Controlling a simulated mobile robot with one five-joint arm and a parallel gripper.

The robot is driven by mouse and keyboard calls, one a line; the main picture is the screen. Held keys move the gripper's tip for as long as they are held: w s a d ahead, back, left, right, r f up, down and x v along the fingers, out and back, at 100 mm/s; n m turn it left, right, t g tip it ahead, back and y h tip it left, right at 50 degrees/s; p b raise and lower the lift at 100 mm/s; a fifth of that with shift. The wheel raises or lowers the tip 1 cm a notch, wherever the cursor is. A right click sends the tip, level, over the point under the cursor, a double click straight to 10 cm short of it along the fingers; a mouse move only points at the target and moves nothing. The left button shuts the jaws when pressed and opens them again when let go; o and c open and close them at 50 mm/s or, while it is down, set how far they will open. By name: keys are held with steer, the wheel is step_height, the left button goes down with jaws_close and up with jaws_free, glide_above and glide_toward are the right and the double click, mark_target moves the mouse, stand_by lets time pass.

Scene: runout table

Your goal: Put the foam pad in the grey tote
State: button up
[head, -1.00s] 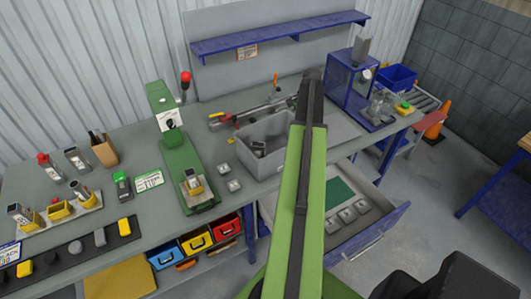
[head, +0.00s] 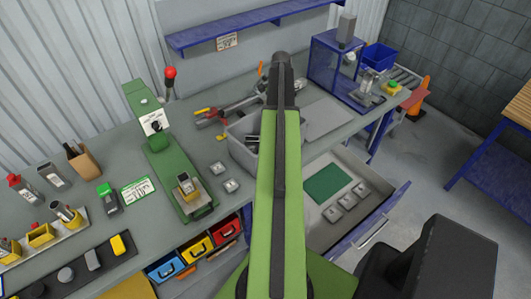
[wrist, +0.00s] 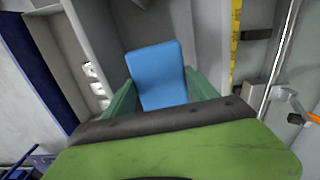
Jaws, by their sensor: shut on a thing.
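The foam pad (wrist: 157,72) is a blue, rounded block in the wrist view. My gripper (wrist: 158,88) is shut on it, with a green finger on each side. The grey tote (head: 243,156) stands on the bench in the head view, partly covered by my green arm. A dark item shows inside it. My gripper and the pad are hidden behind the arm in the head view, so their height over the tote cannot be told there. Grey walls surround the pad in the wrist view.
A green press (head: 165,155) stands left of the tote, with small grey blocks (head: 225,177) between. An open drawer (head: 350,185) sticks out below the bench front. Red-handled tools (head: 207,115) lie behind the tote. A blue-framed machine (head: 335,65) stands to the right.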

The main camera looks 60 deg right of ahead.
steer(key=f+b, duration=0.1)
steer(key=f, duration=0.1)
steer(key=w+f+b, duration=0.1)
steer(key=shift+f, duration=0.35)
steer(key=shift+f+b, duration=0.25)
steer(key=shift+b, duration=0.1)
steer(key=shift+s, duration=0.2)
step_height(320, 180, down, 10)
steer(key=b, duration=1)
steer(key=shift+f, duration=0.1)
steer(key=shift+r, duration=0.2)
steer(key=shift+f, duration=0.15)
steer(key=o, duration=1.3)
step_height(320, 180, up, 12)
steer(key=p, duration=1.2)
steer(key=shift+r, duration=0.2)
